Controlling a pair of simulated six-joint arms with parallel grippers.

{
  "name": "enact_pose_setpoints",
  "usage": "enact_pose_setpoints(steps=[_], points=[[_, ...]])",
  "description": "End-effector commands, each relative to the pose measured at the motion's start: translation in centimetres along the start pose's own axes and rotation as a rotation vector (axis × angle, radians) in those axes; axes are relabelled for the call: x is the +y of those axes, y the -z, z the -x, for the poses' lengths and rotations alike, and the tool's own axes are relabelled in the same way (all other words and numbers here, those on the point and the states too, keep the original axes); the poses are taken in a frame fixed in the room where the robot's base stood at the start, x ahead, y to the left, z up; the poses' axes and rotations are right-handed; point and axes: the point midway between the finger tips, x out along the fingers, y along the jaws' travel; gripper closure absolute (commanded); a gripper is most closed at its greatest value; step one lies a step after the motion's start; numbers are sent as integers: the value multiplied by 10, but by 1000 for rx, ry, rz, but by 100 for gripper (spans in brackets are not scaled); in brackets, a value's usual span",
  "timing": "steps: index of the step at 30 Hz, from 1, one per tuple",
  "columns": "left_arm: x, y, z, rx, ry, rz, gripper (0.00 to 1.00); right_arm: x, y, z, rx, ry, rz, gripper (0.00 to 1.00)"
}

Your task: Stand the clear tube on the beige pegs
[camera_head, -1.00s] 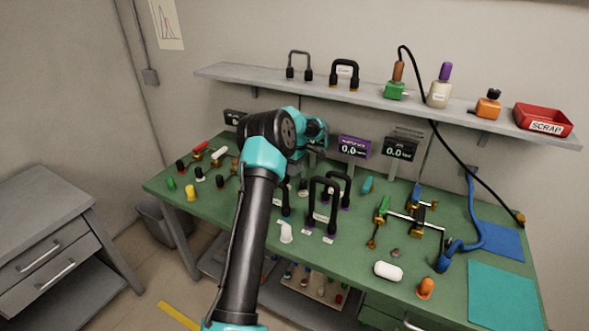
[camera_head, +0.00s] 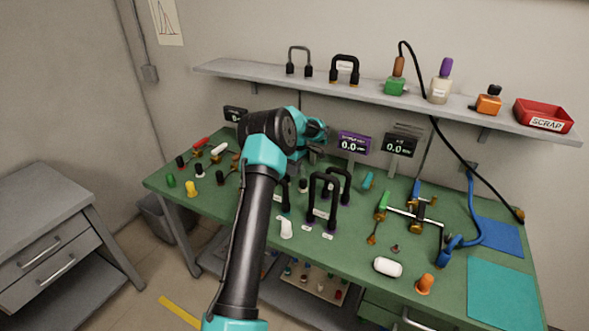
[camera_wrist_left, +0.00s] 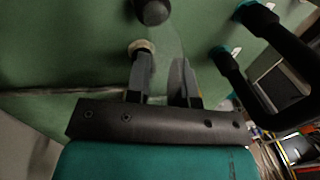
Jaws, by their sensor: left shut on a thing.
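My left gripper (camera_head: 314,150) is over the back middle of the green bench in the head view, partly hidden by its own arm. In the left wrist view its two dark fingers (camera_wrist_left: 163,80) are close together. They hold a faint, see-through piece, the clear tube (camera_wrist_left: 177,46), whose outline is hard to make out. A dark post with a beige collar (camera_wrist_left: 142,47) shows beside the left finger; I cannot tell whether the tube touches it. A dark round knob (camera_wrist_left: 152,11) lies beyond it. My right gripper is not in view.
Tall black U-shaped handles (camera_head: 322,200) stand on the green bench (camera_head: 345,250) right of my arm; one looms at the right in the wrist view (camera_wrist_left: 270,75). A purple-framed display (camera_head: 354,142) stands behind. A shelf (camera_head: 270,78) hangs above. A white capsule (camera_head: 388,267) lies at the front.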

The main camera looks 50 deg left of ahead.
Motion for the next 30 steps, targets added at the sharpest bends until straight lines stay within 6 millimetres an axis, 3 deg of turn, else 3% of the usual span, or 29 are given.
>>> enact_pose_setpoints(steps=[10, 21, 26, 30], points=[[0, 0, 0, 0, 0, 0, 48, 0, 0, 0, 0, 0, 0, 100], [0, 0, 5, 0, 0, 0, 48, 0, 0, 0, 0, 0, 0, 100], [0, 0, 23, 1, -1, 1, 48, 0, 0, 0, 0, 0, 0, 100], [1, 0, 48, 1, -4, 0, 48, 0, 0, 0, 0, 0, 0, 100]])
